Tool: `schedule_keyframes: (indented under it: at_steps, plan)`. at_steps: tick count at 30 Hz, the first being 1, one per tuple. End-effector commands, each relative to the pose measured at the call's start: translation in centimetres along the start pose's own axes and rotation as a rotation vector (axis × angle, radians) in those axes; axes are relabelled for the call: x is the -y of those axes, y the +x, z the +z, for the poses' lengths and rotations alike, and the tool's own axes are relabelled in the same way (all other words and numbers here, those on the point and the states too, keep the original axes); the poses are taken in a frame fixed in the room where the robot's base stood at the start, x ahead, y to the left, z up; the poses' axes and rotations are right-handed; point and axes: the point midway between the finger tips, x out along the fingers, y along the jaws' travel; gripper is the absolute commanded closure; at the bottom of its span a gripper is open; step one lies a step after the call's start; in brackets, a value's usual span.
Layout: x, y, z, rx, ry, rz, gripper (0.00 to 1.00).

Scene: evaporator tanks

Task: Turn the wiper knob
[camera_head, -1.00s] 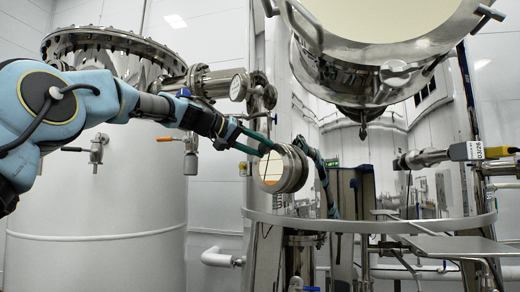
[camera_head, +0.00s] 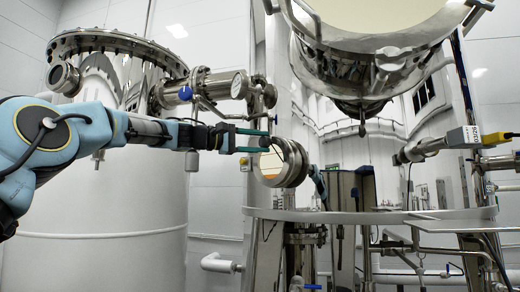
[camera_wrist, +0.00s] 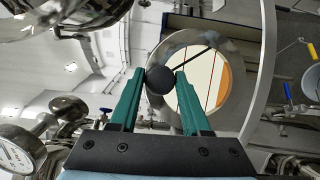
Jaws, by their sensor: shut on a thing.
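The wiper knob is a round black ball (camera_wrist: 160,79) in the wrist view, in front of a round sight glass with a metal ring (camera_wrist: 233,112). A thin dark wiper rod (camera_wrist: 196,54) runs from near the knob across the glass. My gripper (camera_wrist: 160,73) has green fingers, one on each side of the knob, shut on it. In the head view my gripper (camera_head: 268,141) reaches in level from the left, at the top left of the sight glass (camera_head: 293,163). The knob is small and dark there, partly hidden by the fingers.
A large white tank (camera_head: 110,215) with a bolted steel lid stands left, behind my arm. A steel vessel (camera_head: 370,50) hangs above right. A curved rail (camera_head: 400,216) lies below the glass.

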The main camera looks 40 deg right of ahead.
Motion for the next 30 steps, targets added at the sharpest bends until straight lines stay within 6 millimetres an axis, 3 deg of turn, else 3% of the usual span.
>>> schedule_keyframes:
  at_steps: [12, 30]
  plan:
    - [0.41, -0.06, -0.08, -0.004, -0.241, 0.099, 1.00]
    - [0.25, -0.02, -0.07, -0.005, -0.306, 0.125, 1.00]
